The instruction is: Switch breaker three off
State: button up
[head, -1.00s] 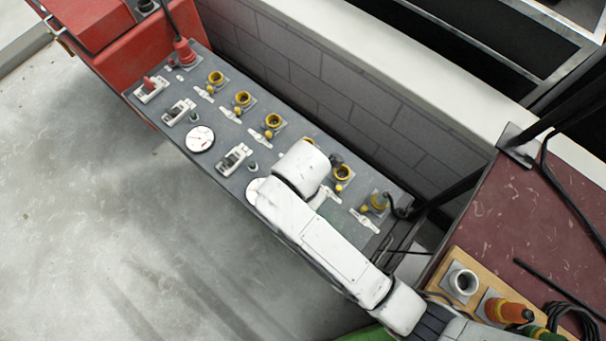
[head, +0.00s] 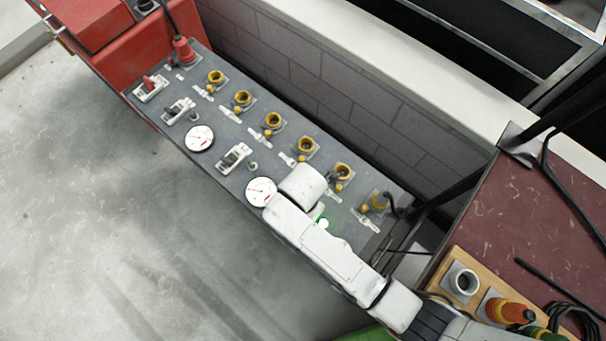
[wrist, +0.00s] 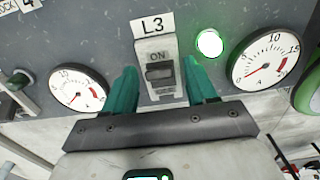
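The breaker labelled L3 (wrist: 156,72) is in the middle of the wrist view, a pale housing with a dark toggle under the word ON. The lower lettering on it is too small to read, and I cannot tell for sure how the toggle is thrown. My gripper (wrist: 162,85) has its two teal fingers apart, one on each side of the breaker, with no clear grip on it. There my arm hides the breaker and my gripper.
Round gauges stand left (wrist: 77,87) and right (wrist: 263,65) of the breaker. In the head view, other breakers (head: 234,157) and a row of yellow sockets (head: 274,121) line the grey panel (head: 222,108). A brick wall (head: 330,90) runs behind it.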

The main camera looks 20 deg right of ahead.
jog(key=c, duration=1)
jog(key=shift+s+a+r+t+h+p, duration=0.15)
jog(key=shift+s+a+t+h+p, duration=0.1)
jog(key=shift+t+h+p, duration=0.3)
jog(key=shift+s+a+t+h+p, duration=0.25)
jog(key=shift+a+t+h, duration=0.2)
jog(key=shift+h, duration=0.5)
jog(key=shift+s+a+f+t+h+b, duration=0.15)
jog(key=shift+a+t+h, duration=0.1)
jog(key=shift+t+h, duration=0.3)
jog(key=shift+s+a+t+h+b, duration=0.15)
jog(key=shift+a+t+h, duration=0.15)
jog(key=shift+h, duration=0.5)
jog(key=shift+s+a+f+t+h+b, duration=0.1)
jog(key=shift+s+a+t+h, duration=0.1)
jog(key=shift+t+h, duration=0.35)
